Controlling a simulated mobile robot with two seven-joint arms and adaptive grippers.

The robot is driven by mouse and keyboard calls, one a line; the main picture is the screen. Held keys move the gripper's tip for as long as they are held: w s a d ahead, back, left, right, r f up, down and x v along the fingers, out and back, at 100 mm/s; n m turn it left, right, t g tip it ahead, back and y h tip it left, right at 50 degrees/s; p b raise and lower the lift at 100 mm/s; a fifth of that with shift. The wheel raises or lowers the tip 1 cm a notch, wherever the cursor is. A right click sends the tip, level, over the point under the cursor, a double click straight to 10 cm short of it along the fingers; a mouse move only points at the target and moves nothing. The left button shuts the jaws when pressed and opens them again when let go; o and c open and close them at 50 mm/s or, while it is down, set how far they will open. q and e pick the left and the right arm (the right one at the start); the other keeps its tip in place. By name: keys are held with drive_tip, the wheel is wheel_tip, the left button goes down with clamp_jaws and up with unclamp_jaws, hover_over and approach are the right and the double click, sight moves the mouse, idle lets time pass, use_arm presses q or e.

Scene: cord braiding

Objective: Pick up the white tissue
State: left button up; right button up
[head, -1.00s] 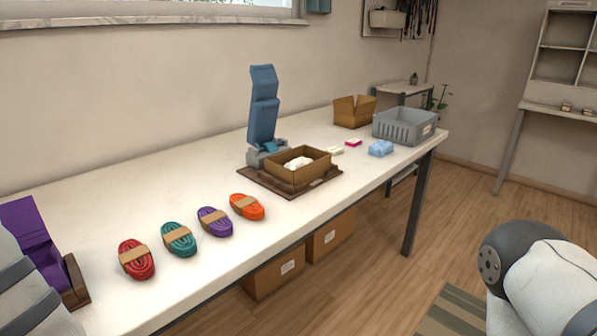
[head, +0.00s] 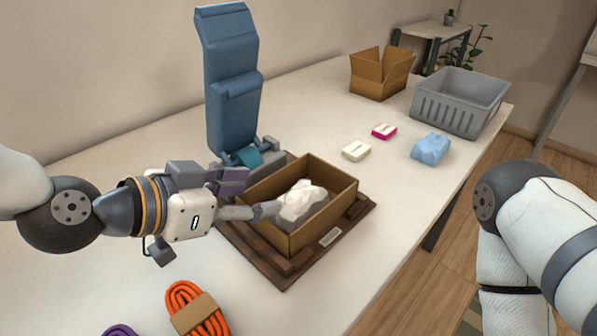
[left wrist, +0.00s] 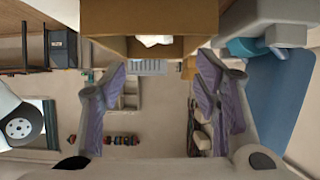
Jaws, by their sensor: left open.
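The crumpled white tissue (head: 300,200) sits inside an open brown cardboard box (head: 337,206) on a dark wooden base. A bit of the tissue (left wrist: 155,40) shows over the box wall (left wrist: 105,18) in the left wrist view. My left gripper (head: 254,194) is open at the left side of the box, with its fingers pointing toward the tissue. In the left wrist view its two purple-padded fingers (left wrist: 163,80) are spread with nothing between them. One fingertip appears close to the tissue; I cannot tell whether it touches. My right arm shows at the right, but its gripper is out of view.
A tall blue padded stand (head: 233,85) rises just behind the box. Orange cord (head: 190,302) lies in front. Right of the box are a cream block (head: 356,150), a pink block (head: 384,131), a blue bundle (head: 431,148), a grey crate (head: 489,98) and another cardboard box (head: 376,80).

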sight(298, 194)
use_arm(q)
drive_tip(key=shift+w+d+f+b, duration=0.25)
drive_tip(key=shift+w+d+f, duration=0.05)
drive_tip(key=shift+d+f, duration=0.35)
drive_tip(key=shift+w+d+f+b, duration=0.2)
drive_tip(key=shift+w+d+f, duration=0.1)
drive_tip(key=shift+d+f, duration=0.3)
drive_tip(key=b+x, duration=0.1)
drive_tip(key=x, duration=0.5)
drive_tip(key=shift+w+d, duration=0.25)
drive_tip(key=shift+d, duration=0.1)
drive_tip(key=shift+w+d+f, duration=0.15)
drive_tip(key=shift+w+d, duration=0.15)
drive_tip(key=shift+w, duration=0.05)
drive_tip(key=c, duration=0.5)
use_arm(e)
drive_tip(key=shift+g, duration=0.4)
drive_tip(key=shift+s+f, duration=0.65)
drive_tip(key=shift+s, duration=0.2)
drive_tip(key=shift+s+f, duration=0.6)
drive_tip(key=shift+s, duration=0.25)
